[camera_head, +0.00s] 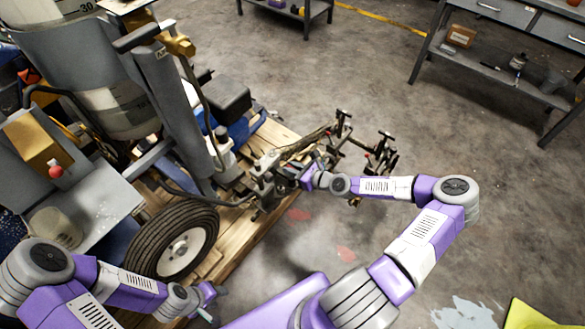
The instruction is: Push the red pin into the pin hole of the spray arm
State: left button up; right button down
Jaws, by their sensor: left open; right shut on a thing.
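The spray arm (312,142) is a dark metal bar assembly that sticks out to the right from the front of the line striper. My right gripper (288,178) is at the clamp end of the spray arm, close against the dark metal parts. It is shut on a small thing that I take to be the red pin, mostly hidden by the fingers. I cannot make out the pin hole or how the pin lies to it.
The line striper (180,100) stands on a wooden pallet (245,232), its black tyre (148,243) in front. A red knob (56,171) sits on its left side. A grey workbench (500,75) stands at the upper right. The concrete floor between is clear. A yellow-green panel (530,315) lies lower right.

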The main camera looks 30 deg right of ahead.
jog(key=shift+f, duration=0.65)
dwell(0.3)
jog(key=c, duration=0.6)
grip_release()
jog(key=shift+p+v, duration=1.5)
jog(key=shift+v, duration=2)
